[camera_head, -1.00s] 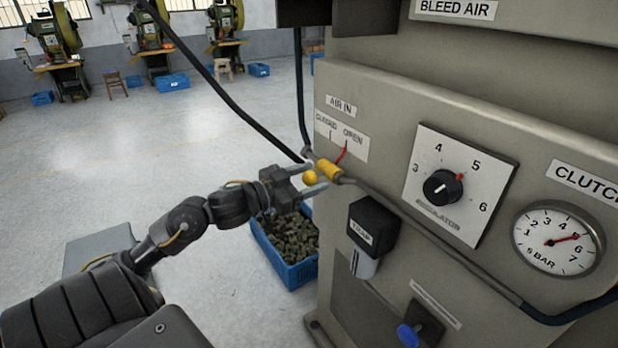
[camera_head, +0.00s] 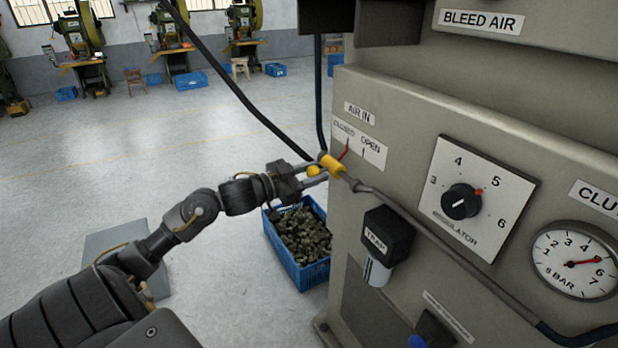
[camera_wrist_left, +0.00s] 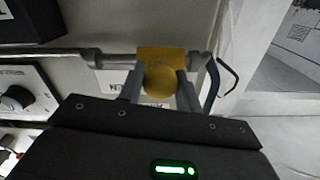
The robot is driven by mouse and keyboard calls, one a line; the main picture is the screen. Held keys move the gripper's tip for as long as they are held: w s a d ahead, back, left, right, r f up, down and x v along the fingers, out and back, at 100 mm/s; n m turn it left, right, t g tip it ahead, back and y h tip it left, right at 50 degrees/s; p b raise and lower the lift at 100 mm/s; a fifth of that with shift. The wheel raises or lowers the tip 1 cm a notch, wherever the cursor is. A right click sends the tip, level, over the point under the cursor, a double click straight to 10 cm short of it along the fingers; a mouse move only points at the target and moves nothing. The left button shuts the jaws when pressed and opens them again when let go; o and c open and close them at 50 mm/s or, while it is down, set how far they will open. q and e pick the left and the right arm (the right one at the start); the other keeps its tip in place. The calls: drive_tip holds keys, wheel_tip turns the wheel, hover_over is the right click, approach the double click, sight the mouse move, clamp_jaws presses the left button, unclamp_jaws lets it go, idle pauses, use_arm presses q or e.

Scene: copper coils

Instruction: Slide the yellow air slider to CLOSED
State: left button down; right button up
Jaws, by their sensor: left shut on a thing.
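The yellow air slider (camera_head: 333,166) sits on the grey pipe under the AIR IN plate (camera_head: 359,139). Its red pointer rises to the plate at the tick under CLOSED, left of the OPEN tick. My left gripper (camera_head: 317,173) is shut on the slider's round yellow knob. In the left wrist view, the knob (camera_wrist_left: 159,79) sits between the two fingers, with the yellow slider body (camera_wrist_left: 160,53) behind it. The plate is mostly hidden there. My right gripper is not in view.
The regulator dial (camera_head: 462,201), the gauge (camera_head: 575,260) and the black-topped trap (camera_head: 388,233) are on the machine face to the right. A blue crate of dark pieces (camera_head: 318,273) stands on the floor below my gripper. A black hose hangs above the slider.

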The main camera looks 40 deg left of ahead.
use_arm(q)
drive_tip(key=shift+w+a, duration=0.15)
drive_tip(key=shift+a, duration=0.25)
drive_tip(key=shift+r, duration=0.1)
drive_tip(key=c, duration=1.4)
unclamp_jaws()
drive_tip(key=shift+c, duration=0.2)
drive_tip(key=o, duration=0.4)
drive_tip(key=shift+a, duration=0.1)
drive_tip(key=shift+o, duration=0.2)
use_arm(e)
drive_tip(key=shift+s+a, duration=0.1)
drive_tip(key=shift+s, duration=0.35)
